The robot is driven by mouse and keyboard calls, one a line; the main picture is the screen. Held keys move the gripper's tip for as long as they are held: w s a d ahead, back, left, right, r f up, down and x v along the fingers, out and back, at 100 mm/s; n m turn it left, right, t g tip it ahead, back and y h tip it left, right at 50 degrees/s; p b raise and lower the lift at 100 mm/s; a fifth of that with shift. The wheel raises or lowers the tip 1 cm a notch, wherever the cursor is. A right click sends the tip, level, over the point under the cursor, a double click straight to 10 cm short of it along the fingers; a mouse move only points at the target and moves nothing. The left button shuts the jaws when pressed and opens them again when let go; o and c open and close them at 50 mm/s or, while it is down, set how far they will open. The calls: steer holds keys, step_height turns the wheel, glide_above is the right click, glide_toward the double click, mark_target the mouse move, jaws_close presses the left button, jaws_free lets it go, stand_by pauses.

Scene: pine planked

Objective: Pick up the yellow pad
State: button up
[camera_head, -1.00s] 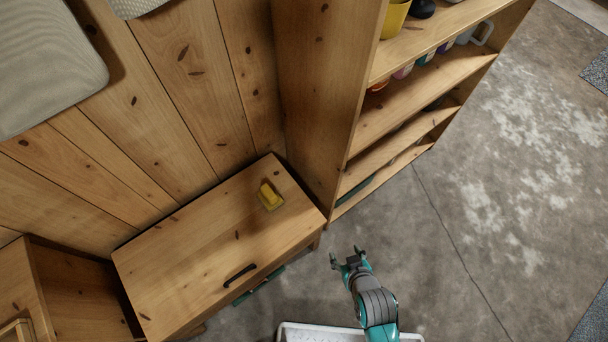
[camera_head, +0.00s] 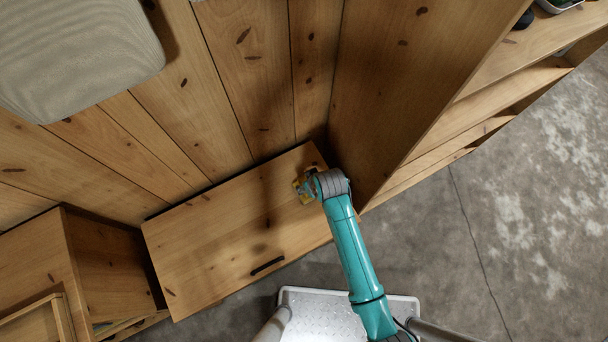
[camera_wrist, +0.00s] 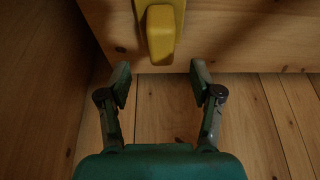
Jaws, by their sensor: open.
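The yellow pad (camera_wrist: 161,34) has a raised grip and lies on top of the low wooden cabinet (camera_head: 230,238), near its back right corner. In the head view only a bit of the pad (camera_head: 303,186) shows, the rest hidden by my arm. My gripper (camera_wrist: 158,78) is open and empty in the wrist view, its two fingers apart, with the pad just beyond and between the fingertips. The fingers are not around the pad in that view. In the head view the end of my arm covers the gripper.
A tall wooden shelf (camera_head: 432,85) stands close on the right of the cabinet. A plank wall (camera_head: 225,70) rises behind it. A smaller wooden unit (camera_head: 105,265) stands at the left. The cabinet top is otherwise clear.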

mark_target(305, 199)
steer(key=shift+x, duration=3.4)
steer(key=shift+s, duration=0.2)
jaws_close()
